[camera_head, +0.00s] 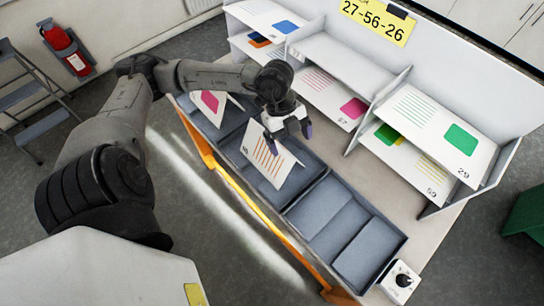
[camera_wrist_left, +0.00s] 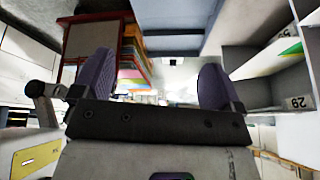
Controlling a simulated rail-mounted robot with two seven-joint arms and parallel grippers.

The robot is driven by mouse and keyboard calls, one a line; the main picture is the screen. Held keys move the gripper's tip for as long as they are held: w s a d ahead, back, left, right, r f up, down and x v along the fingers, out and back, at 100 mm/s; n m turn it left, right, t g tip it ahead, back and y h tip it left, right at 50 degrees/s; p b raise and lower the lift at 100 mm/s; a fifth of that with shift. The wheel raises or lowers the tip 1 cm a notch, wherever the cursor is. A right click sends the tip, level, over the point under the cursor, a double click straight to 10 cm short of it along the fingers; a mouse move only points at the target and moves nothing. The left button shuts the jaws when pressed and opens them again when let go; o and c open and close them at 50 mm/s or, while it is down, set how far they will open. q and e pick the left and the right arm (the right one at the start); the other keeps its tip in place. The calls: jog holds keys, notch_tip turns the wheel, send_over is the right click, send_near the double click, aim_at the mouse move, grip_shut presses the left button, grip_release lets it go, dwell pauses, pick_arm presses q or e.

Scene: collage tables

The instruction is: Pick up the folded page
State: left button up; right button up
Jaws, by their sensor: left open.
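A white folded page (camera_head: 266,160) with orange stripes stands like a tent in a grey tray compartment in the head view. A second folded page (camera_head: 210,101) with a pink patch sits in the compartment further left. My left gripper (camera_head: 290,139) is open and empty, just above and right of the striped page's upper edge; I cannot tell if it touches. In the left wrist view my left gripper (camera_wrist_left: 155,82) shows its two purple fingertips wide apart, with no page between them. My right gripper is not in view.
A white shelf rack (camera_head: 345,62) with several printed pages stands behind the trays. Empty grey compartments (camera_head: 330,215) lie to the right, near a small box with a black knob (camera_head: 402,281). An orange rail (camera_head: 245,200) runs along the front edge. A step ladder (camera_head: 30,95) stands at left.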

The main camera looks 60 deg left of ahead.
pick_arm(q)
jog(key=a+n+y, duration=0.1)
jog(key=a, duration=0.1)
jog(key=a+f+n+y+b, duration=0.1)
jog(key=a+y, duration=0.1)
jog(key=a, duration=0.1)
jog(key=a+y+b, duration=0.1)
jog(key=a, duration=0.2)
jog(key=shift+s+a+f+n+g+y, duration=0.2)
jog(key=shift+a+f+n+g+y, duration=0.1)
jog(key=shift+f+n+g, duration=0.1)
notch_tip(320, 180, down, 6)
jog(key=shift+a+f+b, duration=0.1)
jog(key=shift+f+b, duration=0.1)
jog(key=shift+b, duration=0.3)
jog(key=shift+f, duration=1)
notch_tip(320, 180, down, 5)
jog(key=shift+s+r+b, duration=0.1)
jog(key=shift+r+b, duration=0.05)
jog(key=shift+b, duration=0.35)
jog(key=shift+c, duration=0.2)
jog(key=c, duration=0.9)
